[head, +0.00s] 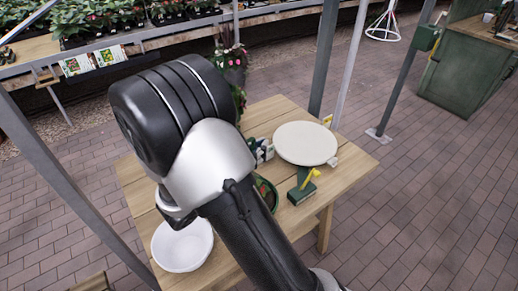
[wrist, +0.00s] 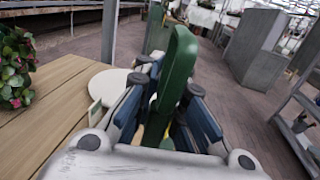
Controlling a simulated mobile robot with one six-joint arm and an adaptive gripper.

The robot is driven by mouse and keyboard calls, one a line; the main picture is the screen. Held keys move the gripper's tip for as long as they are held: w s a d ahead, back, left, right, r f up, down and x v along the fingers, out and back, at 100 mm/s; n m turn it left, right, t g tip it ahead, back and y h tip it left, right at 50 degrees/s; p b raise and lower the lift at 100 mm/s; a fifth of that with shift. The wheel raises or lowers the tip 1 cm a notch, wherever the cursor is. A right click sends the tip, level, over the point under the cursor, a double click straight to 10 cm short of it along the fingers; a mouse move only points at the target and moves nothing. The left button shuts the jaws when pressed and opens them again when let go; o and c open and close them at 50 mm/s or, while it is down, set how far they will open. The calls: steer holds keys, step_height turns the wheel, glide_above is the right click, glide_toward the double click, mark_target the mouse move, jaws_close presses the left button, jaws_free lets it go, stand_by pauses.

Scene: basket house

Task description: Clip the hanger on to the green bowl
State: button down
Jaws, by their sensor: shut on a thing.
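My gripper (wrist: 166,88) is shut on a long, smooth green piece (wrist: 179,62), which looks like the hanger. It stands up between the blue-grey fingers in the wrist view, with a tan part low between them. A dark green bowl (head: 268,192) sits on the wooden table, mostly hidden behind my arm, with something reddish-brown inside. The bowl cannot be made out in the wrist view, so its distance from the gripper is unclear.
The wooden table (head: 352,160) holds a white round plate (head: 305,143), a white bowl (head: 183,246) and a green box with a yellow piece (head: 301,192). A flowering plant (wrist: 15,68) is at the left of the wrist view. Grey posts (head: 328,50) stand close to the table.

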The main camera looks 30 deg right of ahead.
steer(key=shift+f, duration=0.2)
stand_by(0.4)
steer(key=c, duration=1.6)
jaws_free()
steer(key=v, duration=1.2)
